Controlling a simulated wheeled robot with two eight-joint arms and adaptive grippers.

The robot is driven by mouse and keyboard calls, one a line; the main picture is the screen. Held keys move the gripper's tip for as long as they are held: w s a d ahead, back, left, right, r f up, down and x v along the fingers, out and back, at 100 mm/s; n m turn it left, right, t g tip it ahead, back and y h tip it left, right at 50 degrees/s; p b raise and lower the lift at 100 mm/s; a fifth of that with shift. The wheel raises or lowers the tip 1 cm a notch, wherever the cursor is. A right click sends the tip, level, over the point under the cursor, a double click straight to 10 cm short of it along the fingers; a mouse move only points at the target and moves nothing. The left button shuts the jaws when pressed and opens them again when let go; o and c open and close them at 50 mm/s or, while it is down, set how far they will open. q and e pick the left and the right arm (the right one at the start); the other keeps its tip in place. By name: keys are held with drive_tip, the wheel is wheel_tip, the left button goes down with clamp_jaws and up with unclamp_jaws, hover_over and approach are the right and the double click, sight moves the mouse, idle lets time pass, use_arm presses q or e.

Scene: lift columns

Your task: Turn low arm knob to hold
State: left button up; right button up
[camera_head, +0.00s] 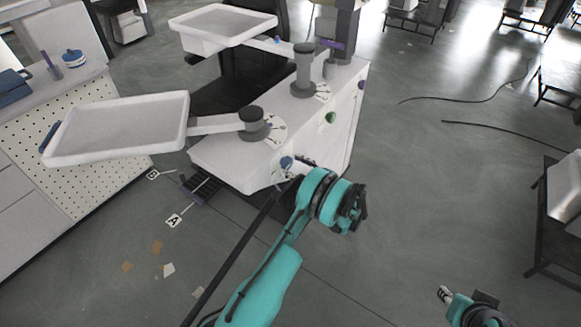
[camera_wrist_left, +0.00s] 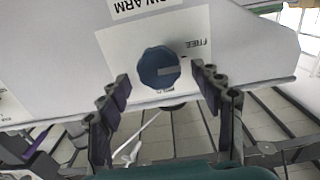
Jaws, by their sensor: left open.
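The low arm knob (camera_wrist_left: 160,68) is a dark blue round dial with a grey pointer on a white panel, under a label ending in "ARM". Its pointer reaches right, towards tilted lettering that looks like FREE. My left gripper (camera_wrist_left: 163,86) is open, with one finger on each side of the knob. In the head view the blue knob (camera_head: 287,162) is on the front of the white cabinet, beside the left gripper's fingers (camera_head: 294,172). My right gripper (camera_head: 455,298) shows partly at bottom right.
The white cabinet (camera_head: 230,166) carries two swing arms with white trays (camera_head: 120,128). A green knob (camera_head: 330,117) is farther along its side. A pegboard bench (camera_head: 90,150) stands at left, and a dark-framed stand (camera_head: 550,220) at right. Floor between is mostly clear.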

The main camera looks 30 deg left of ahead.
use_arm(q)
drive_tip(key=shift+a, duration=0.9)
drive_tip(key=c, duration=1.1)
drive_tip(key=shift+w, duration=0.1)
